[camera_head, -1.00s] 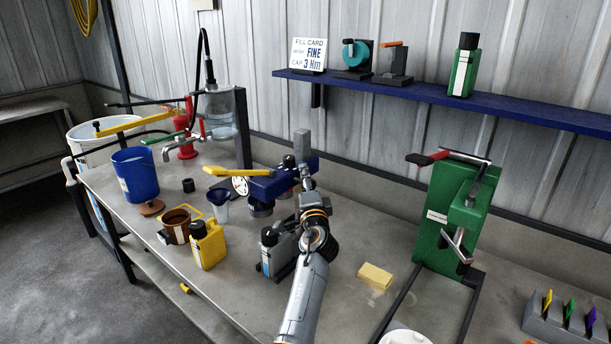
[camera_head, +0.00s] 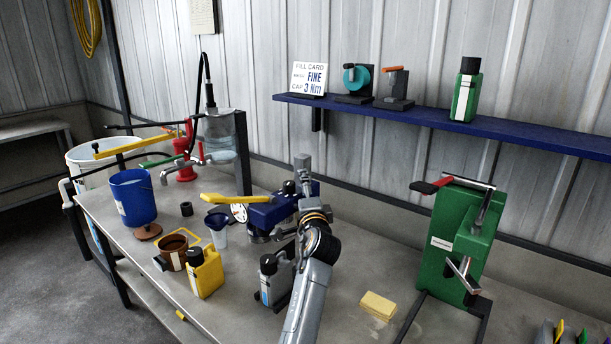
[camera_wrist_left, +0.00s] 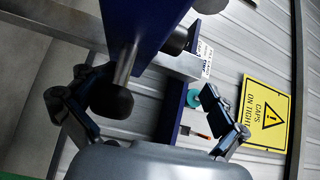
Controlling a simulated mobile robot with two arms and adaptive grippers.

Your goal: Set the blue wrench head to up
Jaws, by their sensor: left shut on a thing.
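The blue wrench head (camera_head: 268,212) is on the bench near its middle, with a yellow lever (camera_head: 236,199) pointing left and a white dial (camera_head: 240,212) beside it. My left gripper (camera_head: 306,192) is at the right end of the blue head, and my arm hides part of it. In the left wrist view, the blue body (camera_wrist_left: 150,40) carries a metal shaft with a dark round knob (camera_wrist_left: 112,101) between my fingers (camera_wrist_left: 148,112). The left finger is close to the knob. The contact is partly hidden. My right gripper is not in view.
A yellow bottle (camera_head: 205,273), a grey bottle (camera_head: 272,280) and a blue cup (camera_head: 132,190) stand on the bench. A green press (camera_head: 458,240) stands to the right. A blue shelf (camera_head: 440,113) runs along the wall. A yellow sponge (camera_head: 378,306) lies in front.

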